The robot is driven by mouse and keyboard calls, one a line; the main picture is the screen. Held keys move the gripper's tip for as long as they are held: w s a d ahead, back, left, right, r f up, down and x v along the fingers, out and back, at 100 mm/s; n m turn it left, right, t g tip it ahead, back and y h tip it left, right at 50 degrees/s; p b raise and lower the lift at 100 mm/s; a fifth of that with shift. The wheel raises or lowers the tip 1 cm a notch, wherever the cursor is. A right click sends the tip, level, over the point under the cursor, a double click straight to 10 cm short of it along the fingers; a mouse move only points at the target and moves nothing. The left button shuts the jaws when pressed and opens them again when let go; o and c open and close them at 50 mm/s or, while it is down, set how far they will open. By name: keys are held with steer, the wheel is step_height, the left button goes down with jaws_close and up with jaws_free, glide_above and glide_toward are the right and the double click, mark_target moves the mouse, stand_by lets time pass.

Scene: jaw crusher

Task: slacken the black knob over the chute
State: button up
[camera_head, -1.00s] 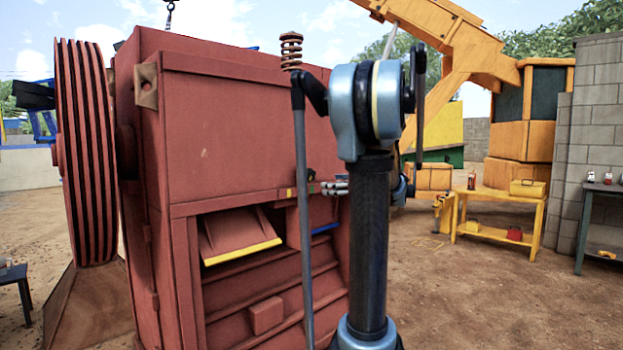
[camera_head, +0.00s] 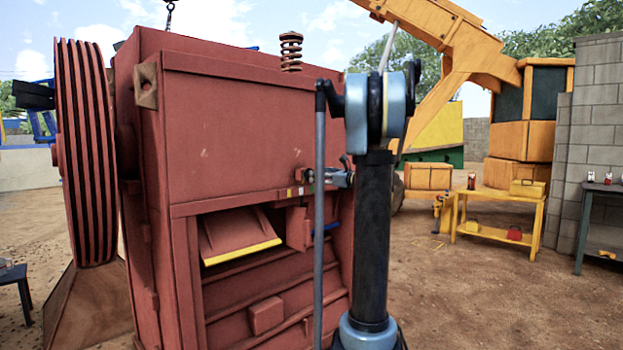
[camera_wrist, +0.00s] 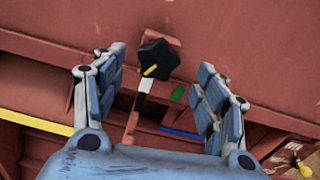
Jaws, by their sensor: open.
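The black knob (camera_wrist: 158,60) shows in the wrist view as a lobed star shape with a yellow mark. It sits on the red crusher's front (camera_head: 230,125), above the chute opening. My gripper (camera_wrist: 160,75) is open, with one blue-grey finger to each side of the knob in the picture; the knob lies between and slightly beyond the fingertips. No contact is visible. In the head view my gripper (camera_head: 318,177) is small beside the crusher's face, and the knob cannot be made out there. The chute plate with a yellow edge (camera_head: 240,240) is below and left.
White and green marks (camera_wrist: 178,94) lie near the knob, and a blue strip (camera_wrist: 185,133) is lower. A small yellow-ended part (camera_wrist: 297,162) is at the lower right. A ribbed flywheel (camera_head: 85,150) stands left. A yellow table (camera_head: 498,230) stands on open ground at right.

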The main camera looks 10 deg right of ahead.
steer(key=x, duration=0.6)
steer(key=shift+w+a, duration=0.2)
steer(key=c, duration=1.1)
